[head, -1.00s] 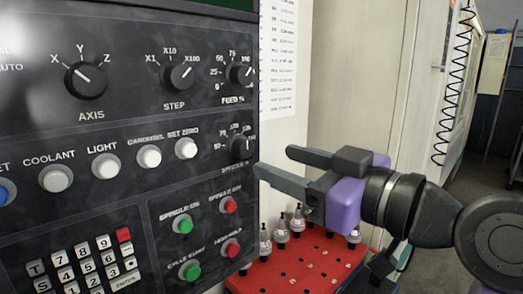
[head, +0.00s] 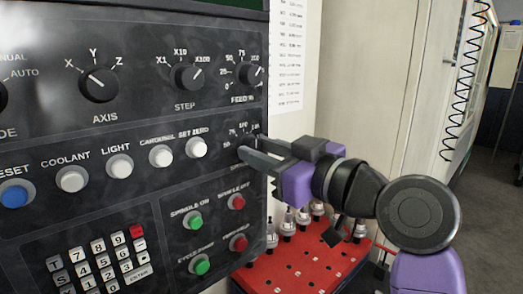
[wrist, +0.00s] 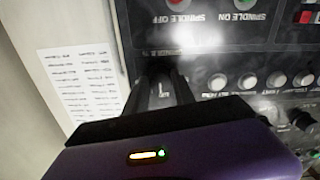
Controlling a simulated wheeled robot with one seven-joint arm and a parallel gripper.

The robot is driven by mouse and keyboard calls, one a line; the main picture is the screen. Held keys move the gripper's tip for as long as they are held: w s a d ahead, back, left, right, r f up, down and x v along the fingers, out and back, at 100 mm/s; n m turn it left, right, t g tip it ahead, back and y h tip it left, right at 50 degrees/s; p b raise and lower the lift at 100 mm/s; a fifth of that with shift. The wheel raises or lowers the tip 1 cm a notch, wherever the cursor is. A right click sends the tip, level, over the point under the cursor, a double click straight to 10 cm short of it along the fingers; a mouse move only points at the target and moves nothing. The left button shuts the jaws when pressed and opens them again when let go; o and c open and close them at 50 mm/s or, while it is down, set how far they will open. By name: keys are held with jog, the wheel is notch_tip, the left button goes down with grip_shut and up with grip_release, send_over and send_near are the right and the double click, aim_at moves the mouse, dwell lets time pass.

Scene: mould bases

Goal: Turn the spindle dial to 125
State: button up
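The spindle dial sits on the dark control panel right of the SET ZERO button, below the feed dial. In the head view its numbered scale (head: 243,130) shows above my fingers, but the knob and its pointer are hidden by them, so the setting cannot be read. My gripper (head: 249,146) is at the dial with its two dark fingers apart, tips close to the panel. The fingers also show in the wrist view (wrist: 160,85), with a dark gap between them. Whether they touch the knob cannot be told.
The feed dial (head: 251,76) is just above my fingers and the SET ZERO button (head: 197,147) is to their left. The red SPINDLE OFF button (head: 237,202) is below. A red tray (head: 300,268) with several tool holders stands under my gripper.

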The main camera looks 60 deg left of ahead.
grip_shut()
jog(key=shift+m, duration=0.3)
jog(key=m+p, duration=0.3)
jog(key=m, duration=0.1)
jog(key=shift+r, duration=0.1)
jog(key=shift+m+p, duration=0.8)
jog(key=shift+m, duration=0.7)
jog(key=o, duration=0.7)
grip_release()
jog(key=shift+c, duration=0.2)
jog(key=shift+d, duration=0.15)
